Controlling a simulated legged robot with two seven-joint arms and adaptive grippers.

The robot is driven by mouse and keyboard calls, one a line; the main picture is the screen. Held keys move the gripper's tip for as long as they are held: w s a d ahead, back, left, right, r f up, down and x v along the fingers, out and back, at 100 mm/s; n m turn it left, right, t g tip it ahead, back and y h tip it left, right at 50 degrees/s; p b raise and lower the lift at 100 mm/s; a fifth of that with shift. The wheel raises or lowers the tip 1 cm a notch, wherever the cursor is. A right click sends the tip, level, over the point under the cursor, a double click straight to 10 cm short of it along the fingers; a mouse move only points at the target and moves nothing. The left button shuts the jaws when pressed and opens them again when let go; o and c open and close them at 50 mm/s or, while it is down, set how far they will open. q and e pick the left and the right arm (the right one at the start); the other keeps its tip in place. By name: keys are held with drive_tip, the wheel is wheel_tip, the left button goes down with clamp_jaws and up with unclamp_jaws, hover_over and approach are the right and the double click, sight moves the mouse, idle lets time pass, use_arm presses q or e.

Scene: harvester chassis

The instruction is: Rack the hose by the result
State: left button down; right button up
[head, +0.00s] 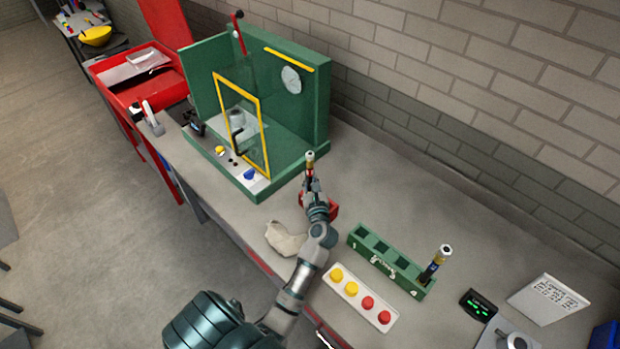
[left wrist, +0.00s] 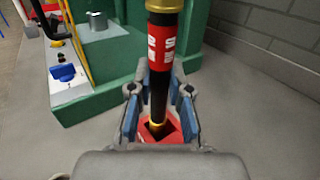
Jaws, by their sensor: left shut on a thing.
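A dark hose (head: 309,171) with a red label and a brass-coloured end stands upright on the bench, right of the green test cabinet. It also shows in the left wrist view (left wrist: 160,55), its lower end in the square opening of a red holder (left wrist: 168,134). My left gripper (head: 312,190) is shut on this hose, its blue-padded fingers on either side. The red holder is partly hidden by my gripper in the head view (head: 333,208). The green rack (head: 372,262) has several square slots; another dark hose (head: 436,263) stands in its right end slot. My right gripper is not in view.
The green cabinet (head: 322,100) has a yellow-framed clear door (head: 243,130). A white panel (head: 347,306) with yellow and red buttons lies before the rack. A small display (head: 478,304) with unreadable green text and a written card (head: 547,299) are at right. A pale cloth (head: 285,240) lies near the edge.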

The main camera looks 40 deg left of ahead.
use_arm(q)
drive_tip(key=shift+f+b, duration=1.1)
drive_tip(key=shift+f, duration=0.25)
drive_tip(key=shift+d, duration=0.35)
idle(0.4)
drive_tip(key=shift+p, duration=0.3)
idle(1.3)
drive_tip(key=shift+f, duration=0.15)
drive_tip(key=c, duration=1)
unclamp_jaws()
